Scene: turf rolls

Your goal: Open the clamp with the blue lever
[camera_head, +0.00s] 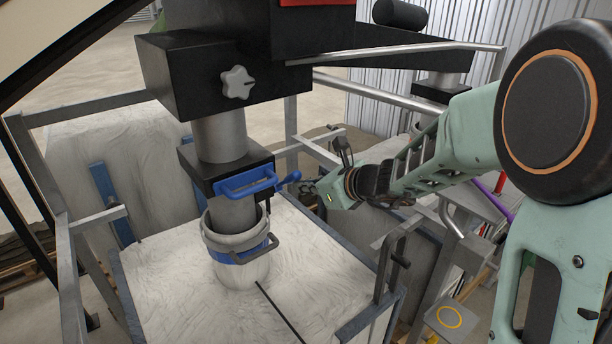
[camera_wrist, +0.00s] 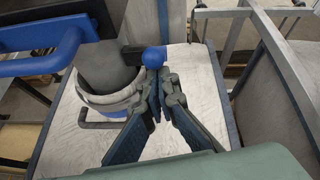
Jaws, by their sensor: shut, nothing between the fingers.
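The clamp (camera_head: 205,172) is a dark block around the grey vertical pipe, with a blue bar handle (camera_head: 246,187) on its front. The blue lever (camera_head: 288,180) sticks out from the clamp's right side. In the wrist view its round blue knob (camera_wrist: 154,56) shows just beyond my fingertips, and the blue handle (camera_wrist: 40,64) is at the left. My gripper (camera_wrist: 160,78) is shut and empty, with its tips close to the knob; I cannot tell whether they touch. In the head view my gripper (camera_head: 306,188) is just right of the lever.
Below the clamp, a white sleeve (camera_head: 240,266) with a blue band and dark handles is around the pipe, over a large white bag (camera_head: 170,312) in a metal frame. Frame rails (camera_head: 398,258) stand right of the bag. A black housing with a star knob (camera_head: 237,83) is above.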

